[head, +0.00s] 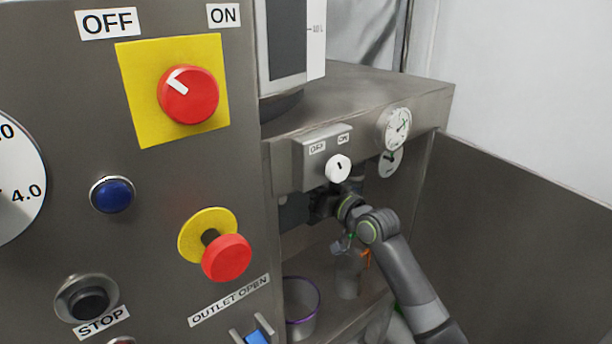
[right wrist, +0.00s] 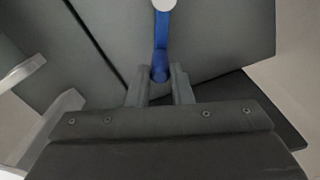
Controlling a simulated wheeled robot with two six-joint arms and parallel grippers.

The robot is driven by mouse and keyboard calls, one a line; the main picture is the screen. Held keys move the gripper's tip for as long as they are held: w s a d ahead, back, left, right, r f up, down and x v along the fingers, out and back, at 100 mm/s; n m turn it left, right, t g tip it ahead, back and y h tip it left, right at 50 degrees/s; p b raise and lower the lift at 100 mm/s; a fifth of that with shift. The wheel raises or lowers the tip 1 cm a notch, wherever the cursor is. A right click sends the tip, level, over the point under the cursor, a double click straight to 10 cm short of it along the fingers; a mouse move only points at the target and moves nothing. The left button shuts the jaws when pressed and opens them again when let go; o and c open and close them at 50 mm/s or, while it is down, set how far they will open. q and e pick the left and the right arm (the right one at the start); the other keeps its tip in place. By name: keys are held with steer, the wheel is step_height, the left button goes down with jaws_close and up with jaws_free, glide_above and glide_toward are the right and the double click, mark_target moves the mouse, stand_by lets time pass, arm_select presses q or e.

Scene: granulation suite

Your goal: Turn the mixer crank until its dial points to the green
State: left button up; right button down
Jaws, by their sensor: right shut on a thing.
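My right gripper (head: 318,208) reaches under the small switch box, and its fingertips are hidden there in the head view. In the right wrist view its two fingers (right wrist: 161,84) are shut on the end of a blue crank (right wrist: 161,38). The crank runs up to a round white piece (right wrist: 165,4) at the top edge. A round white dial (head: 397,126) is on the machine front at the right, with another round face (head: 390,161) just below it. Their pointers and any green are too small to read. My left gripper is out of view.
A large control panel at the left carries a red OFF/ON knob (head: 188,95), a blue button (head: 112,195) and a red outlet knob (head: 227,258). A white knob (head: 338,168) sits on the switch box above my gripper. A purple-rimmed container (head: 302,311) stands below.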

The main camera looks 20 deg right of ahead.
steer(key=w+d+f+m+p, duration=0.1)
steer(key=f+m, duration=0.5)
steer(key=m, duration=0.6)
steer(key=shift+d+p, duration=0.9)
steer(key=shift+d, duration=0.3)
steer(key=shift+w+f, duration=0.1)
steer(key=c, duration=1.3)
jaws_free()
steer(key=v, duration=1.7)
steer(key=shift+s, duration=0.2)
